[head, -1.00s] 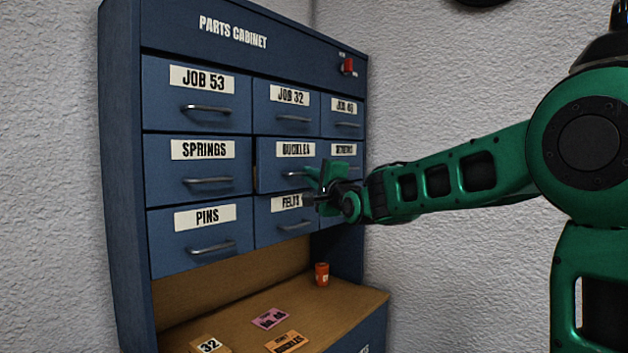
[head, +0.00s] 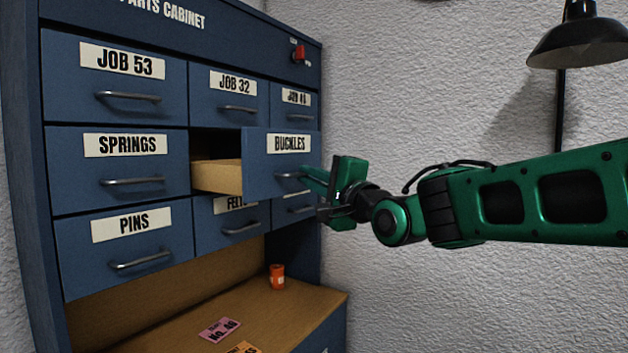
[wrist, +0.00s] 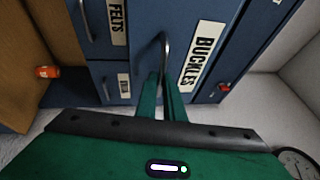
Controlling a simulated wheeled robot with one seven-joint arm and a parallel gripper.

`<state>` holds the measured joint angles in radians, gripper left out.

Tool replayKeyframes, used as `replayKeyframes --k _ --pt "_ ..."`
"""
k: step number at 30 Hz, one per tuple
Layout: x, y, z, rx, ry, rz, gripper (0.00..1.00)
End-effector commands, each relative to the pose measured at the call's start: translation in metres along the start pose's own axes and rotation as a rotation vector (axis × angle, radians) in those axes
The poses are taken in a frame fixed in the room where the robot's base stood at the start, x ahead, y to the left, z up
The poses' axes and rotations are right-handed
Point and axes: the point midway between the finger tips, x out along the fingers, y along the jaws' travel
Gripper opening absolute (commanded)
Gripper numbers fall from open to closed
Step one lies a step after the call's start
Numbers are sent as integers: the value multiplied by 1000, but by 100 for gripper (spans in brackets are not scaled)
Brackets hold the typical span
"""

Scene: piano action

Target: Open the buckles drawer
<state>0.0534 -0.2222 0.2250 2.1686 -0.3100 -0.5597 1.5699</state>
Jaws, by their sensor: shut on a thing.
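The buckles drawer (head: 262,167) is pulled part way out of the blue parts cabinet (head: 290,80), and its wooden side shows in the head view. Its label reads BUCKLES; the label also shows in the wrist view (wrist: 202,63). My gripper (head: 306,178) is in front of the drawer, its green fingers shut on the metal handle. In the wrist view the fingers (wrist: 160,85) close around the handle (wrist: 164,52). The inside of the drawer is mostly hidden behind its front.
Closed drawers surround it: Springs (head: 110,182) to the left, Job 32 (head: 231,108) above, Felts (head: 222,222) below. A black lamp (head: 580,40) hangs at the upper right.

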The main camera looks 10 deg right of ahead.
Motion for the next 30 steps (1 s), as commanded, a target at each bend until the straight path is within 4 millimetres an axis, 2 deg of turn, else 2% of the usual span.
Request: replayKeyframes --k 1,10,12,13,23,26,30 --pt "-1 7 3 4 -6 15 0" --pt "-1 8 4 5 -7 16 0" --pt "-1 8 4 5 -7 16 20" --pt "-1 7 4 5 -7 15 27" --pt "-2 3 3 2 -5 6 27" --pt "-9 2 3 1 -5 5 27" --pt "-29 2 3 1 -4 4 27"
